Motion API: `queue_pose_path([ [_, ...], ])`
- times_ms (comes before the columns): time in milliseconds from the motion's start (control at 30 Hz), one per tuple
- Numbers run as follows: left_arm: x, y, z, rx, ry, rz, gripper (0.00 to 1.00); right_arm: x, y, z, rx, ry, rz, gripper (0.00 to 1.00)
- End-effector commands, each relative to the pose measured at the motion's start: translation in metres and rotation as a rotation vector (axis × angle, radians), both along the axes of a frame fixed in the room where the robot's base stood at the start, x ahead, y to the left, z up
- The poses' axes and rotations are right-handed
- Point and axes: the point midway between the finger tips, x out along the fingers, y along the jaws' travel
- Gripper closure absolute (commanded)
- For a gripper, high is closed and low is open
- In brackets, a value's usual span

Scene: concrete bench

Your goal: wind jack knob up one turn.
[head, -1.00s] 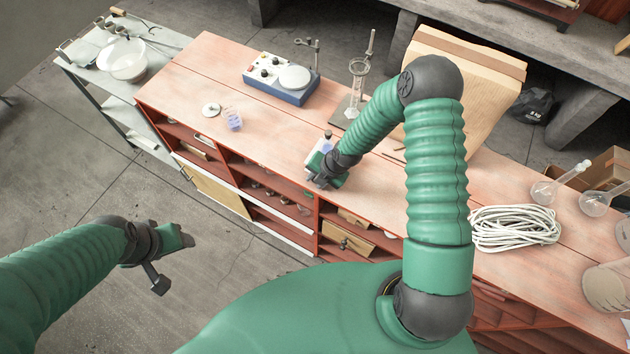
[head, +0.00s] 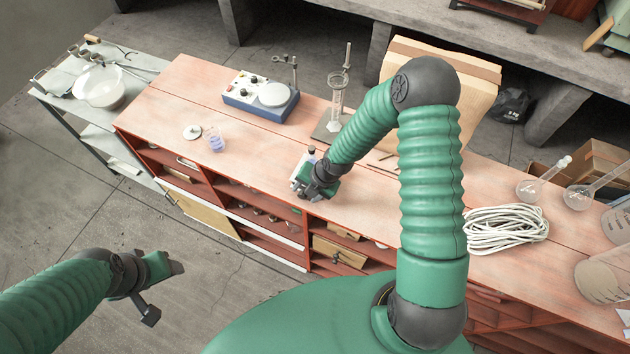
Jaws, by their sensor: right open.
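My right gripper (head: 312,190) is open at the front edge of the bench top, beside a small pale device (head: 297,176) that may be the jack. The gripper and wrist cover most of this device, and I cannot make out its knob or tell whether the fingers touch it. A small bottle with a dark cap (head: 310,153) shows just behind the gripper, seemingly on the device. My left gripper (head: 164,288) hangs over the floor at the lower left, away from the bench and with nothing visible in it; its finger gap is unclear.
On the bench (head: 410,215) are a blue-and-white instrument (head: 261,98), a stand with a glass cylinder (head: 337,95), a purple-tinted cup (head: 214,140), a white disc (head: 192,132), coiled white rope (head: 505,230) and flasks (head: 530,188). Bare bench top lies left of my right gripper.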

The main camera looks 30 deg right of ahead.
Motion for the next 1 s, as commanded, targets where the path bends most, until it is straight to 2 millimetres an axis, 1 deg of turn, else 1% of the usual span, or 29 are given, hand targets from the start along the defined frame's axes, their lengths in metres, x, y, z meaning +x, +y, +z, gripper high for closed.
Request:
queue_pose_path([
  [33,0.0,0.0,-0.003,0.0,0.0,0.0,0.4,-0.002,-0.005,0.014,-0.001,-0.006,-0.004,0.51],
  [67,0.0,0.0,-0.004,0.0,0.0,0.0,0.4,-0.005,-0.008,0.022,-0.003,-0.006,-0.003,0.51],
  [100,0.0,0.0,-0.004,0.0,0.0,0.0,0.4,-0.008,-0.01,0.034,-0.002,-0.007,-0.005,0.51],
  [167,0.0,0.0,-0.004,0.0,0.0,0.0,0.4,-0.014,-0.015,0.051,-0.003,-0.006,-0.006,0.51],
  [200,0.0,0.0,-0.002,0.0,0.0,0.0,0.4,-0.016,-0.018,0.064,-0.001,-0.007,-0.006,0.51],
  [267,0.0,0.0,-0.001,0.0,0.0,0.0,0.4,-0.022,-0.022,0.079,-0.004,-0.006,-0.006,0.51],
  [300,0.0,0.0,0.003,0.0,0.0,0.0,0.4,-0.024,-0.024,0.09,-0.001,-0.007,-0.007,0.51],
  [433,0.0,0.0,0.009,0.0,0.0,0.0,0.4,-0.031,-0.029,0.114,0.0,-0.004,-0.006,0.51],
  [533,0.0,0.0,0.01,0.0,0.0,0.0,0.4,-0.034,-0.03,0.123,0.001,-0.002,-0.004,0.51],
  [667,0.0,0.0,0.01,0.0,0.0,0.0,0.4,-0.035,-0.031,0.125,0.0,-0.003,-0.002,0.51],
  [900,0.0,0.0,0.008,0.0,0.0,0.0,0.4,-0.036,-0.03,0.123,0.001,0.003,-0.013,0.51],
  [967,0.0,0.0,0.004,0.0,0.0,0.0,0.4,-0.04,-0.029,0.118,0.002,0.026,-0.059,0.51],
  [1000,0.0,0.0,-0.001,0.0,0.0,0.0,0.4,-0.044,-0.028,0.113,0.004,0.051,-0.12,0.51],
])
